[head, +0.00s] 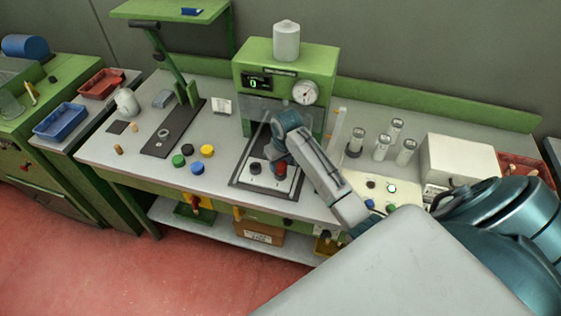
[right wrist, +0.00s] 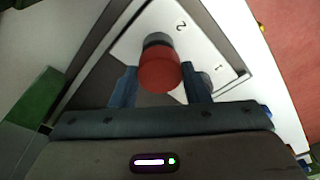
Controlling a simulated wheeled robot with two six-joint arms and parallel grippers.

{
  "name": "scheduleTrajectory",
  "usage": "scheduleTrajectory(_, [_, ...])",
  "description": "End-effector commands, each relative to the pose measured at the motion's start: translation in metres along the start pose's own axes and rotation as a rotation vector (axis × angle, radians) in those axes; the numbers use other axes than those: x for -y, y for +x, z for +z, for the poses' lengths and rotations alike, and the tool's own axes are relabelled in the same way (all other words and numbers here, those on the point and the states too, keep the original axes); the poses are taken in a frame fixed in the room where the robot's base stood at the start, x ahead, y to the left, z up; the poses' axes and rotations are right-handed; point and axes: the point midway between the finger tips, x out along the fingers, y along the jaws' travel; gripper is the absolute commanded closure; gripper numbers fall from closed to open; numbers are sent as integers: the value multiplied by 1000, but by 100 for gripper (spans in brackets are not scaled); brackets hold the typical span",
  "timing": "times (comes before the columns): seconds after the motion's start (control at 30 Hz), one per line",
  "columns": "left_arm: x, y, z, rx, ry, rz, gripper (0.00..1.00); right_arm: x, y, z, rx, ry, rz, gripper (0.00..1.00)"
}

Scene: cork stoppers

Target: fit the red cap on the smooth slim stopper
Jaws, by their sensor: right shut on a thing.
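The red cap (head: 281,169) is between the fingers of my right gripper (head: 277,158), over the white plate (head: 270,185) in front of the green machine. In the right wrist view, the red cap (right wrist: 159,74) sits between both fingertips (right wrist: 157,82), which are shut on it. A dark, grey-topped cylinder (right wrist: 157,41) shows just beyond it, near the mark 2; I cannot tell whether they touch. Two small tan corks, one nearer (head: 118,149) and one farther (head: 134,127), stand at the table's left; I cannot tell which is smooth and slim. My left gripper is out of view.
A black cylinder (head: 256,169) stands on the plate left of the red cap. Green (head: 178,160), yellow (head: 207,151), blue (head: 197,168) and black caps lie further left. The green machine (head: 320,62) rises behind. Several clear vials (head: 381,147) stand right.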

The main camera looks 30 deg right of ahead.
Motion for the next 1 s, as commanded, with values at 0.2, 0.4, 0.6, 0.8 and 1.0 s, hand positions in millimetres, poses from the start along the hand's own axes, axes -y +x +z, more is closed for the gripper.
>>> scheduleTrajectory(0.2, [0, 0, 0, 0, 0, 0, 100, 0, 4, 1, 0, 0, 0, 79])
scheduleTrajectory(0.4, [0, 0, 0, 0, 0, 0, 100, 0, 4, 0, 0, 0, 0, 32])
scheduleTrajectory(0.6, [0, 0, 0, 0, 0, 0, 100, 0, 3, 0, -1, 0, 0, 32])
scheduleTrajectory(0.8, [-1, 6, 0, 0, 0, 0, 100, -1, -8, 0, -4, 0, 1, 32])
scheduleTrajectory(1.0, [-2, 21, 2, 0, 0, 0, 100, -1, -47, 0, -7, -1, 2, 32])
